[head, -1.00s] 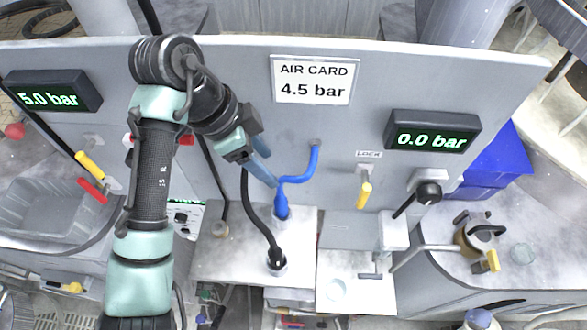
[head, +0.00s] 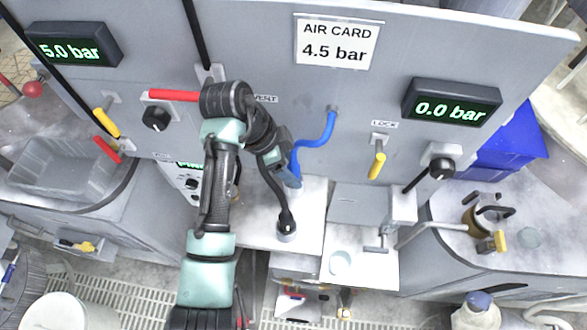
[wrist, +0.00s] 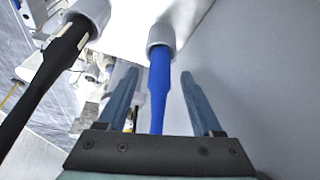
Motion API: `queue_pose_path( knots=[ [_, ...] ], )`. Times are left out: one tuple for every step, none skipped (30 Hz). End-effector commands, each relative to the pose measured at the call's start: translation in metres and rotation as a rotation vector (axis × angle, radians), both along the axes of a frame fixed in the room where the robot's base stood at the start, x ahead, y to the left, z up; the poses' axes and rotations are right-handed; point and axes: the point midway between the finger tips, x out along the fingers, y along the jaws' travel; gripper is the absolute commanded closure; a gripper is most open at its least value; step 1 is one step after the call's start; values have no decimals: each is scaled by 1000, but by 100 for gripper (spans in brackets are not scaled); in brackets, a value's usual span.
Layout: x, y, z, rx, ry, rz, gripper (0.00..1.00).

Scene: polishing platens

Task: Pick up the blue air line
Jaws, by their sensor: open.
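The blue air line (head: 318,136) runs from a port on the grey panel down to a fitting on the white block below. In the wrist view the blue air line (wrist: 159,85) shows between the two fingers, with its end in a grey collar (wrist: 161,36). My gripper (head: 291,172) is at the lower end of the line, partly hiding it. In the wrist view my gripper (wrist: 158,80) is open, one finger on each side of the line, with gaps visible. I cannot tell how deep the line lies between them.
A black line (head: 283,206) plugs into a second fitting left of the blue one. The grey panel (head: 265,60) stands close behind my gripper. It carries an air card (head: 336,43), a 0.0 bar display (head: 451,104) and a yellow lock lever (head: 377,165).

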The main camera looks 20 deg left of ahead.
Motion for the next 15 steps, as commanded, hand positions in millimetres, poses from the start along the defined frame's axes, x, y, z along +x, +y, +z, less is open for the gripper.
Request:
queue_pose_path(
  knots=[
    [1,-2,-4,-1,3,1,33],
    [2,-3,-7,-1,2,0,33],
    [2,-4,-11,0,2,0,33],
    [3,-5,-13,0,1,0,33],
    [3,-5,-14,0,0,0,33],
    [3,-5,-15,1,-1,-1,33],
    [4,-5,-16,1,-1,-1,33],
    [4,-5,-16,1,-1,-1,33],
    [4,-5,-16,1,-1,-1,33],
    [4,-5,-16,1,-1,-1,33],
    [4,-5,-16,1,-1,-1,33],
    [4,-5,-16,1,-1,-1,37],
    [4,-5,-16,1,-1,-1,42],
    [4,-5,-16,1,-1,-1,47],
    [4,-5,-15,1,-1,-1,55]
  ],
)
